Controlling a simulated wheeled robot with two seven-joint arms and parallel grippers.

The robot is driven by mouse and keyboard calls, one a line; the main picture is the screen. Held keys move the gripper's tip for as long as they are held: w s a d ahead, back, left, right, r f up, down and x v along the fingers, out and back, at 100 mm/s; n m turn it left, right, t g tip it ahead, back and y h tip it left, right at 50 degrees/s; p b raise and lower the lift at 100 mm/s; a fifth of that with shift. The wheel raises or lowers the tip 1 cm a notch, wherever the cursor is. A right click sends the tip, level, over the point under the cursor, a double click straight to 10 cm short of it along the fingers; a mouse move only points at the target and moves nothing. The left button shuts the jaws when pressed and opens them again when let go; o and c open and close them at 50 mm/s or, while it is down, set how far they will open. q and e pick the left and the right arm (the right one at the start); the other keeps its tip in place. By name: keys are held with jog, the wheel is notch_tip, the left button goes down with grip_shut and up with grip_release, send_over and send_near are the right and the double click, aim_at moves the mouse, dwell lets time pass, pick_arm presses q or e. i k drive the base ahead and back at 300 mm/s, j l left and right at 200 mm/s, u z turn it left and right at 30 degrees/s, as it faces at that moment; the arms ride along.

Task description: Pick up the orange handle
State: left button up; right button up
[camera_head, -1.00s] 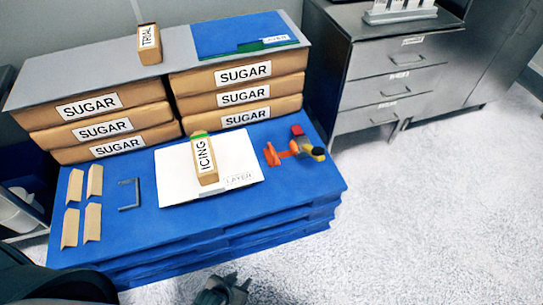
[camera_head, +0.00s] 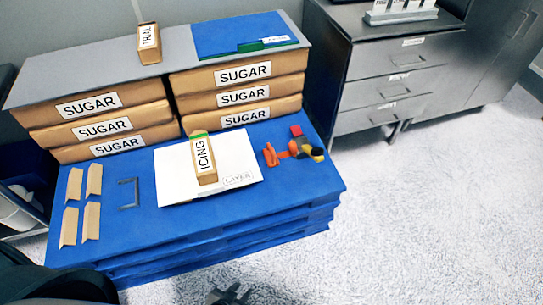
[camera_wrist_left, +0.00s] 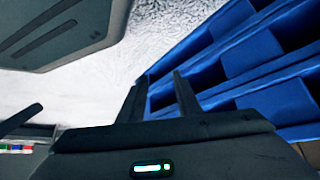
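The orange handle (camera_head: 271,154) lies on the right part of the blue pallet top. It sits against a small cluster of orange-red and yellow-black parts (camera_head: 309,150), and where one part ends is hard to tell. My left gripper (camera_head: 237,290) shows at the bottom edge, in front of the pallet and well short of the handle. In the left wrist view its two fingers (camera_wrist_left: 158,92) stand apart with nothing between them, beside the pallet's side. The handle does not show in that view. My right gripper is not in view.
Tan corner pieces (camera_head: 92,220) lie at left. Floor at right is clear.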

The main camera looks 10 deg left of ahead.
aim_at(269, 154)
jog(key=i+l+u, duration=0.3)
jog(key=l, duration=1)
jog(key=l+u, duration=0.3)
jog(key=l, duration=0.95)
jog(key=k, duration=0.1)
